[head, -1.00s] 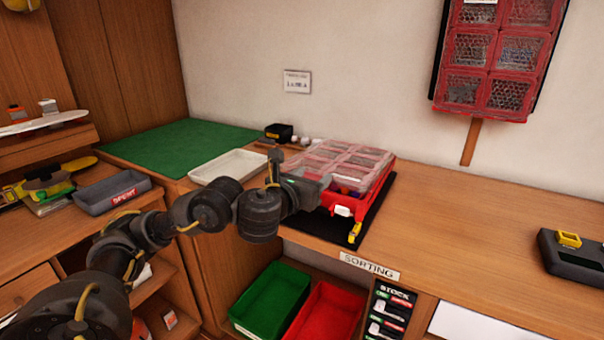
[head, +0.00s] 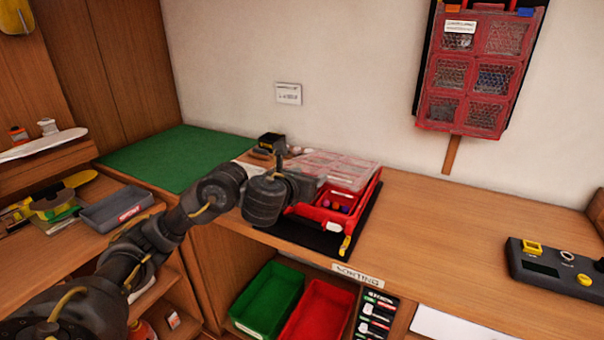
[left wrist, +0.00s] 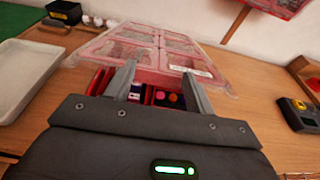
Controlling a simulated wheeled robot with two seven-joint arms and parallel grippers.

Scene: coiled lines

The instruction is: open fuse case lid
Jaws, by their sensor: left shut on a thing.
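The red fuse case (head: 362,212) sits on a black mat (head: 305,236) on the wooden bench. Its clear, red-ribbed lid (head: 335,166) is partly raised at the front, and small coloured pieces show in the compartments below. The lid (left wrist: 138,40) spreads across the top of the left wrist view, with coloured pieces under its near edge. My left gripper (left wrist: 160,72) is at that near edge, shut on the lid; its exact contact is hard to see. In the head view my left gripper (head: 304,186) is at the lid's left front. My right gripper is not in view.
A black and yellow device (head: 270,143) stands behind the case. A white tray (left wrist: 25,72) lies left of it. A dark box with a yellow part (head: 555,265) is at the right. Green (head: 268,296) and red (head: 318,312) bins sit below. The bench right of the case is clear.

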